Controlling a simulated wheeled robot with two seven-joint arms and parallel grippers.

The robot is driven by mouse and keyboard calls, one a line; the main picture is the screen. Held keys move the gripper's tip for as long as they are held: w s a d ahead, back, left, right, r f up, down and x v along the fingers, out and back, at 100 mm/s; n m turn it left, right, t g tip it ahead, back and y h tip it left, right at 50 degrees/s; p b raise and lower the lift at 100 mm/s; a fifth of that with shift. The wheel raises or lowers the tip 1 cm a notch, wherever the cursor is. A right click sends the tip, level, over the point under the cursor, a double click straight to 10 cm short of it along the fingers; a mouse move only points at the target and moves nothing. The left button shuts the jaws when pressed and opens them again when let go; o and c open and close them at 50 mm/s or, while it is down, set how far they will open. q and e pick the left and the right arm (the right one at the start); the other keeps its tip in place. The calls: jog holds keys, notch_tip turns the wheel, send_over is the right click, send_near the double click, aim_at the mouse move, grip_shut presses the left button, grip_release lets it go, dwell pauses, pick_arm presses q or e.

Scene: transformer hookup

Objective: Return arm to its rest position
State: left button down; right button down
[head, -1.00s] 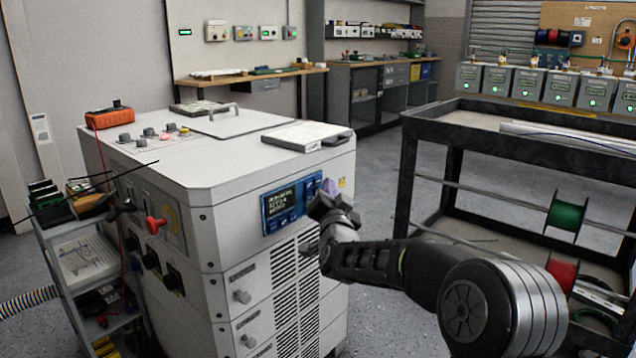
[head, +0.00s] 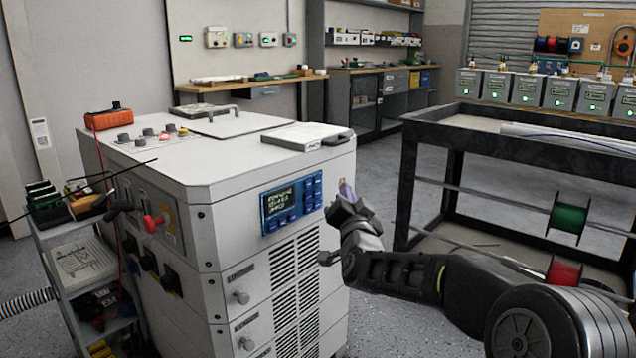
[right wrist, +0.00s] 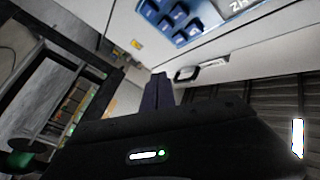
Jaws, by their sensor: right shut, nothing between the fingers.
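My right arm comes in from the lower right in the head view. My right gripper (head: 347,192) is shut and empty. It stands in front of the right edge of the white cabinet (head: 230,240), just right of its blue display panel (head: 291,202), and a gap to the cabinet cannot be judged. In the right wrist view the closed fingers (right wrist: 158,92) point toward the cabinet face, with the blue keypad (right wrist: 178,18) above them. My left gripper is not in view.
A black-framed cart (head: 425,200) with a green spool (head: 567,217) and a red spool (head: 563,272) stands at the right, close behind my right arm. A small shelf trolley (head: 62,225) stands left of the cabinet. Grey floor lies open between cabinet and cart.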

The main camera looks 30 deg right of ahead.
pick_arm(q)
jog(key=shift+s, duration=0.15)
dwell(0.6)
